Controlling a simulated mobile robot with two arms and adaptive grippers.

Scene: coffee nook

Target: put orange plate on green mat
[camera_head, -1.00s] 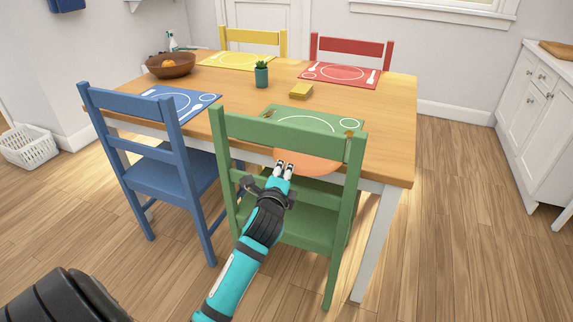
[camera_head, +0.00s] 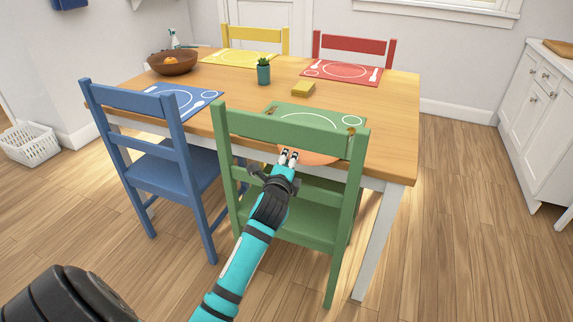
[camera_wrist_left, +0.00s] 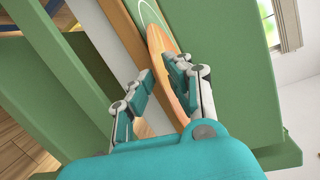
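The orange plate (camera_head: 318,159) shows behind the green chair's backrest, near the table's front edge, partly hidden by a rail. My left gripper (camera_head: 289,155) reaches through the chair back at the plate's left part. In the left wrist view the plate (camera_wrist_left: 160,48) is tilted steeply in the picture, its rim between the fingertips (camera_wrist_left: 159,72), which look closed on it. The green mat (camera_head: 325,108) lies on the table just beyond the chair's top rail, which hides part of it. My right gripper is not in view.
The green chair (camera_head: 290,125) surrounds my left gripper closely with its rails and posts. A blue chair (camera_head: 165,165) stands to the left. A yellow sponge (camera_head: 303,89) and a small potted plant (camera_head: 263,72) stand beyond the mat. The table's right side is clear.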

